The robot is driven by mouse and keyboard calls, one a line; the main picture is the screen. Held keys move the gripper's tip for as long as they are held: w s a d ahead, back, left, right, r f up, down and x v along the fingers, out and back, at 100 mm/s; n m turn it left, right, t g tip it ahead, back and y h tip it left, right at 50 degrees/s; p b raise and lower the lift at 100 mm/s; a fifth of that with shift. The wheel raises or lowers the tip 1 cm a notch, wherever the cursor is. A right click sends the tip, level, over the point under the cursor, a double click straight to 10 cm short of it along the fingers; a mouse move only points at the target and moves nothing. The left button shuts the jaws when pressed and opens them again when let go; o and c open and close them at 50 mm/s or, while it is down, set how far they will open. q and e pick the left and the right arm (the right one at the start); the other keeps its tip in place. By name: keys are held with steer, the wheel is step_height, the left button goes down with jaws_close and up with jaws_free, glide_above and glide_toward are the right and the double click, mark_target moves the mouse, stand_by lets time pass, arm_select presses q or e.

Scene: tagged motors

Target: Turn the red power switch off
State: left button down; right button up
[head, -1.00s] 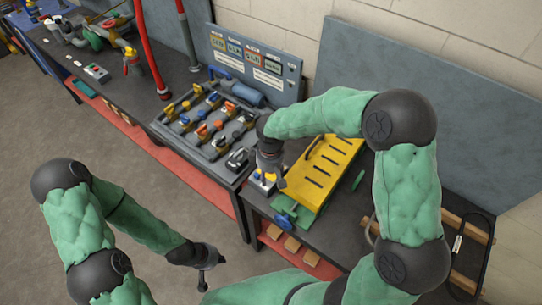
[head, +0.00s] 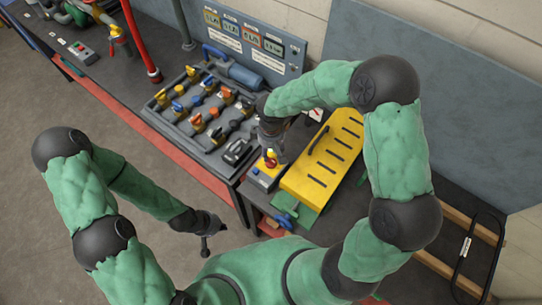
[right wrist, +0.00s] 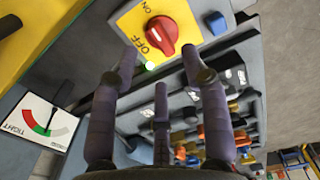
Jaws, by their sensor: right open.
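The red power switch (right wrist: 162,35) is a round red knob on a yellow plate (right wrist: 128,22) lettered ON and OFF. A white mark shows on the knob; I cannot tell exactly which word it points to. A small green light glows below it. In the head view its grey box (head: 262,178) stands on the bench, left of the yellow slotted plate. My right gripper (head: 272,152) is over the box. In the right wrist view its dark fingers (right wrist: 160,66) are spread and empty, with the knob just beyond their tips. My left gripper (head: 207,240) hangs over the floor, its jaws unclear.
The yellow slotted plate (head: 322,158) lies right of the switch box. A grey board with several tagged motors (head: 205,112) is to the left, below an upright label panel (head: 248,42). A gauge marked TIGHT (right wrist: 42,122) is near the gripper.

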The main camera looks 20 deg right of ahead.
mark_target(271, 162)
steer(key=shift+f+b, duration=0.3)
steer(key=shift+f, duration=1.85)
jaws_close()
